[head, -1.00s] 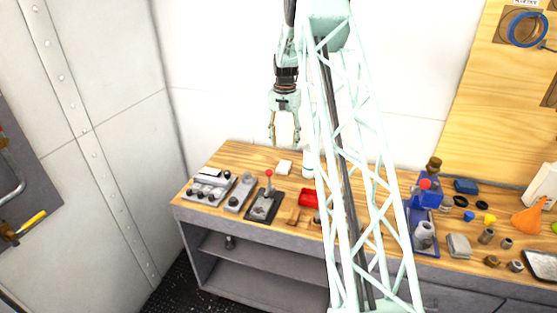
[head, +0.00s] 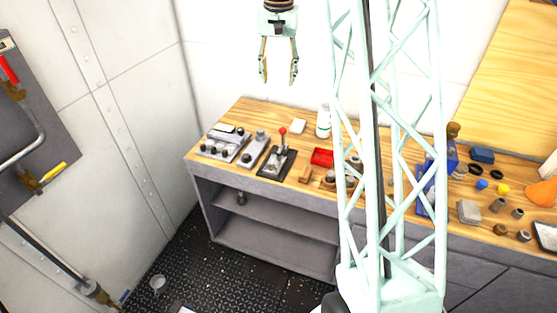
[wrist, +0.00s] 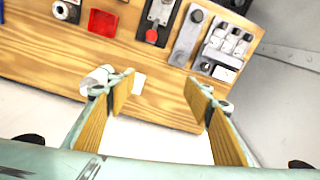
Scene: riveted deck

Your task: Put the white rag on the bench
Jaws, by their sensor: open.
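My gripper (head: 278,80) is open and empty, hanging fingers down above the back of the bench in the head view. In the wrist view its two fingers (wrist: 162,90) are spread wide over the bench's back edge. The wooden bench top (head: 243,117) stands against the white wall; it also shows in the wrist view (wrist: 60,62). A small white square thing (head: 298,126) lies on the bench near the back, and shows beside a finger (wrist: 138,84). A white piece (head: 183,310) on the floor is cut off by the picture's bottom edge. I cannot tell whether either is the rag.
Switch boxes (head: 222,145), a red-knobbed lever (head: 277,162), a red tray (head: 321,156) and a white bottle (head: 323,124) crowd the bench's left part. Below the bench top is a nearly empty shelf (head: 270,245).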

